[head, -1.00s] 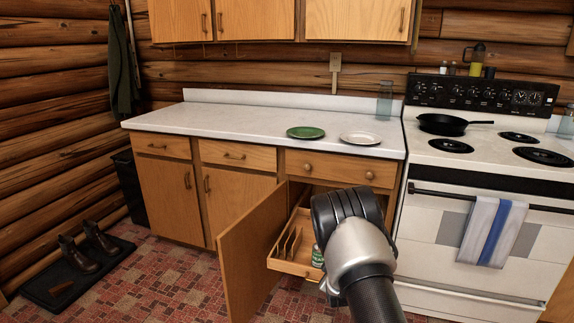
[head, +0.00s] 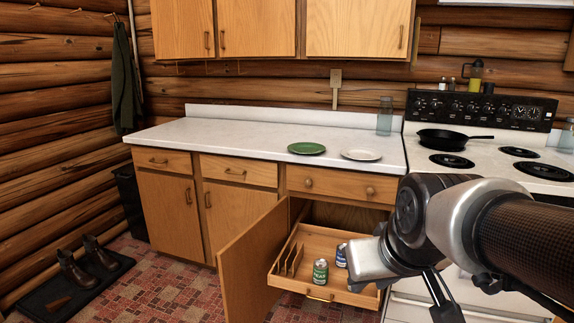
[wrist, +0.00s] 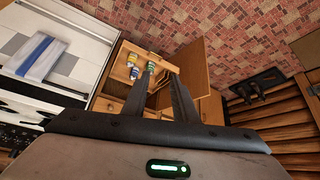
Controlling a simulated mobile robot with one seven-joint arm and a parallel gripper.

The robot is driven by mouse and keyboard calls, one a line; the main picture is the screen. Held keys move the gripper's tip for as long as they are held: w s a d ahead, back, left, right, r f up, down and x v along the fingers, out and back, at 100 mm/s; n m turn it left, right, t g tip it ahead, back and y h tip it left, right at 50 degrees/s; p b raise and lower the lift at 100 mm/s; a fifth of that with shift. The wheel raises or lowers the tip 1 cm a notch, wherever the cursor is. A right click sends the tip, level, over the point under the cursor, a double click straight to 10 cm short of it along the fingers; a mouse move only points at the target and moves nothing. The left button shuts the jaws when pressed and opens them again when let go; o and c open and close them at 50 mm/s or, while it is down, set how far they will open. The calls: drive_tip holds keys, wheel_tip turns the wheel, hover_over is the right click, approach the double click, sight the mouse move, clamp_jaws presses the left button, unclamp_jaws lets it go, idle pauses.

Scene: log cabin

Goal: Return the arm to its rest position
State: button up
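My arm reaches in from the right in the head view, bent in front of the stove and the right end of the pull-out drawer (head: 310,292). My gripper (wrist: 160,76) shows in the wrist view with its two dark fingers apart and nothing held between them. In the head view I cannot make out its fingertips clearly. A green can (head: 320,272) and a blue can (head: 341,255) stand in the drawer; cans also show beyond the fingers in the wrist view. My arm hides the drawer's right part.
The cabinet door (head: 250,262) stands open left of the drawer. The counter (head: 220,137) holds a green plate (head: 306,148), a white plate (head: 361,155) and a glass jar (head: 384,116). A skillet (head: 442,140) sits on the stove (head: 475,165). The floor at left is clear beside the boot mat (head: 112,268).

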drive_tip(key=s+m, duration=0.1)
drive_tip(key=s, duration=0.7)
wheel_tip(320, 180, up, 27)
drive_tip(key=g+p, duration=0.1)
drive_tip(key=p, duration=2.7)
drive_tip(key=shift+s+r, duration=0.2)
drive_tip(key=shift+s, duration=0.25)
